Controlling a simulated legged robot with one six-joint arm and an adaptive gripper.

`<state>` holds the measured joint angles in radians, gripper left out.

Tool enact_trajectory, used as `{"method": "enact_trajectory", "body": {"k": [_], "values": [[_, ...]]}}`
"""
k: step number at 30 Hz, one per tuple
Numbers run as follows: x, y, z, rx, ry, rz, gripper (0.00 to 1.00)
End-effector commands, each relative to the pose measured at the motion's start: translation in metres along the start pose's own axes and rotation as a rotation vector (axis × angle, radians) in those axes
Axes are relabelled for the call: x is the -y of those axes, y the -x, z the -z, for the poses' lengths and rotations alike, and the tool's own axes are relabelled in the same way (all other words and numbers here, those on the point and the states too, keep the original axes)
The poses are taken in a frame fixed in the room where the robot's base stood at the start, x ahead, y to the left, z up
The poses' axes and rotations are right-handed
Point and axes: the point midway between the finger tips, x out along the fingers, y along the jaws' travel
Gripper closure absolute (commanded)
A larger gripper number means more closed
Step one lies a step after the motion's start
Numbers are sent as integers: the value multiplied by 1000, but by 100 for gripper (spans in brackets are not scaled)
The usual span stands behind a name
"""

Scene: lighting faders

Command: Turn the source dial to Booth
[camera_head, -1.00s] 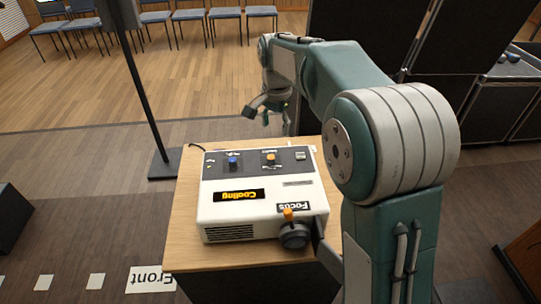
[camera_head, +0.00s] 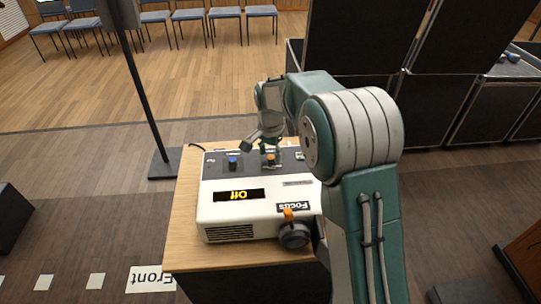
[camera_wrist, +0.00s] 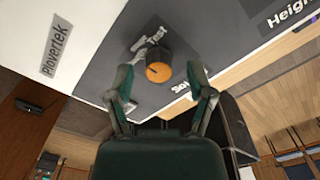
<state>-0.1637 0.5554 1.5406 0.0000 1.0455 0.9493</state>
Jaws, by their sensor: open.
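The orange-topped dial (camera_wrist: 158,72) sits on the projector's dark panel in the wrist view. A partly hidden white label beginning "So" is beside it, and a dark mark runs across its top. The same dial shows in the head view (camera_head: 271,159), right of a blue knob (camera_head: 232,162). My gripper (camera_wrist: 160,82) is open, with one finger on each side of the dial; I cannot tell whether either touches it. In the head view my gripper (camera_head: 268,146) hangs just over the dial. The dial's setting is not readable.
The white projector (camera_head: 240,215) stands on a wooden table (camera_head: 183,225). A stand pole (camera_head: 140,95) rises behind left; black cases (camera_head: 360,40) stand behind right.

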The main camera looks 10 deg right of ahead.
Motion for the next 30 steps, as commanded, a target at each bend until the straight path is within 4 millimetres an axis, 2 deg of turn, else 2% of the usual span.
{"method": "enact_trajectory", "body": {"k": [10, 11, 12, 15, 30], "values": [[0, -6, 0, 0, 0, 1, 31], [0, -6, 0, 0, 0, 1, 40], [0, -6, 0, 0, 0, 1, 58], [0, -6, 0, 0, 0, 1, 100], [1, -7, 0, -1, 62, 2, 100]]}}
